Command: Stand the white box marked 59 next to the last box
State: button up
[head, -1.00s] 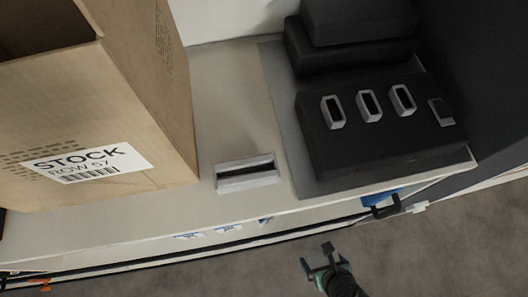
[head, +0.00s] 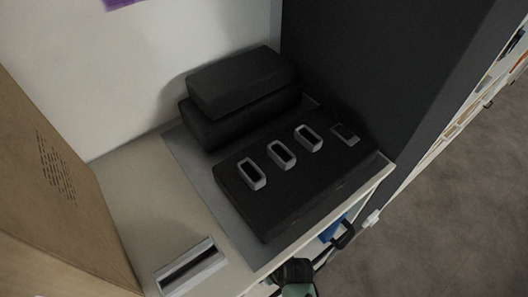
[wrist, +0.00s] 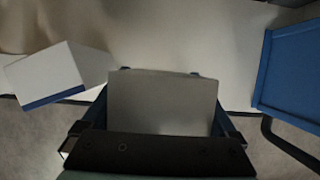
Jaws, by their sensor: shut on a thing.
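In the wrist view my gripper (wrist: 158,76) is shut on a pale grey-white box (wrist: 162,105), which sits between the two fingers. No number can be read on its visible face, so I cannot tell whether it is marked 59. A second white box (wrist: 45,72) with a blue band along its lower edge is to the left, apart from the held box and tilted in the picture. In the head view only part of my arm shows at the bottom edge; the fingers and the held box cannot be made out there.
A blue container (wrist: 292,65) is at the right in the wrist view. In the head view a black case (head: 285,200) with pale rectangular sockets lies on the counter, black blocks (head: 240,100) behind it. A slotted pale block (head: 190,268) and large carton (head: 55,190) are left.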

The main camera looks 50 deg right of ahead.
jog(key=shift+w+d, duration=0.1)
jog(key=shift+w, duration=0.25)
jog(key=shift+s+b+x, duration=0.15)
jog(key=shift+b+x, duration=0.2)
jog(key=shift+x, duration=0.5)
jog(key=shift+s+b+x, duration=0.15)
jog(key=shift+b+x, duration=0.15)
jog(key=shift+x, duration=0.55)
jog(key=shift+f, duration=0.1)
jog(key=shift+f, duration=0.15)
jog(key=o, duration=1.2)
jog(key=shift+o, duration=0.2)
jog(key=p+v, duration=0.4)
jog(key=v, duration=0.8)
jog(key=shift+s, duration=0.15)
